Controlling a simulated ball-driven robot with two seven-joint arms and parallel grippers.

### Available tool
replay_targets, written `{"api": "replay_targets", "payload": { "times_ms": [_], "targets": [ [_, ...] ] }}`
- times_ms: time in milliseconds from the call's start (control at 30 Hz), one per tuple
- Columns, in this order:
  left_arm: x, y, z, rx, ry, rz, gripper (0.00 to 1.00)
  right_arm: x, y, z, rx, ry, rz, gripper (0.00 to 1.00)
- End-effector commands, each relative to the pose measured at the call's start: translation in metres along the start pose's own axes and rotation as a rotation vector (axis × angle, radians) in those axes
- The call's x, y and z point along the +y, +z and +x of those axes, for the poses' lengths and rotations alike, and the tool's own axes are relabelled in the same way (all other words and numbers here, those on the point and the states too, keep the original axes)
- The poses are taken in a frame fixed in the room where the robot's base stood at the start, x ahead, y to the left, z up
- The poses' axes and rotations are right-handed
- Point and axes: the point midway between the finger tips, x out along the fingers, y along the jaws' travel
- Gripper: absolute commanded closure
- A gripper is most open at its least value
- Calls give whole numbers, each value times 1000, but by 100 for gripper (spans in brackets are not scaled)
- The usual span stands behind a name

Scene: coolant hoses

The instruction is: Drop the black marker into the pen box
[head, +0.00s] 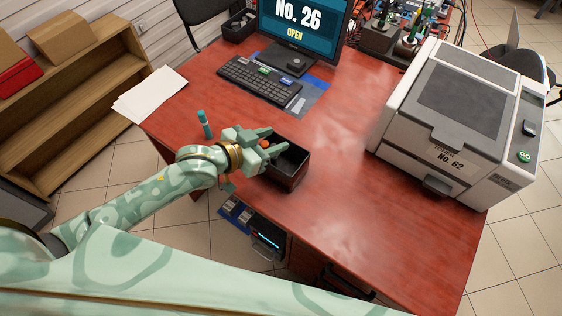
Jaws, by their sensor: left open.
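A dark open-topped box (291,178), which looks like the pen box, stands on the red-brown desk near its front edge. My left gripper (277,141) is open at the box's back left, its fingers reaching over the rim. A small orange thing (265,145) shows beside the fingers; I cannot tell whether it lies in the box. I cannot make out a black marker; the box's inside is dark and partly hidden by the gripper. A teal marker-like object (205,124) is on the desk left of the gripper. My right gripper is out of view.
A keyboard (259,83) and monitor (303,30) are at the back of the desk (390,240). A large white printer-like machine (405,125) stands at the right. White papers (150,93) lie at the left edge. The desk between box and machine is clear.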

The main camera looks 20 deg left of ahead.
Motion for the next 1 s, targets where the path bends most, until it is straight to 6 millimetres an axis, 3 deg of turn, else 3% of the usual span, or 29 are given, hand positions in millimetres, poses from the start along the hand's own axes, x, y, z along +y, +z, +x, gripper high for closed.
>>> {"api": "replay_targets", "payload": {
  "times_ms": [500, 700, 1000],
  "targets": [
    [1, -2, -130, -4, 2, 1, 58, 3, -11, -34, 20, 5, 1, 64],
    [0, -1, -150, -1, 1, 1, 58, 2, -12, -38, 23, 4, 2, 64],
    [0, 0, -152, 0, 0, 1, 58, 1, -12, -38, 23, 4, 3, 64]
  ]
}}
